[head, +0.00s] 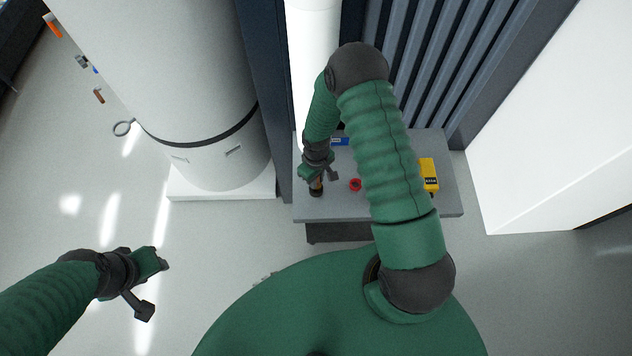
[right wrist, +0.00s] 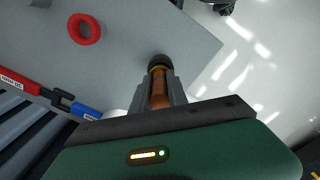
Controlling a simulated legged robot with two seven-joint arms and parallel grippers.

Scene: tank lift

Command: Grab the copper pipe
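The copper pipe (right wrist: 159,92) is a short orange-brown tube with a brass ring and a black end. In the right wrist view it lies between the two grey fingers of my right gripper (right wrist: 159,97), which flank it closely on both sides. In the head view the pipe (head: 317,184) shows just below my right gripper (head: 310,174), at the grey table's front left corner. Its upper part is hidden by the gripper. My left gripper (head: 163,264) is at lower left over bare floor, away from the table. Its fingers are too small to judge.
The grey table (head: 440,200) also holds a red ring (head: 355,185), a yellow device (head: 429,174) and a blue item (head: 340,141). A large white tank (head: 200,80) on a white base stands left of it. Ribbed panels (head: 440,60) rise behind. The floor at left is clear.

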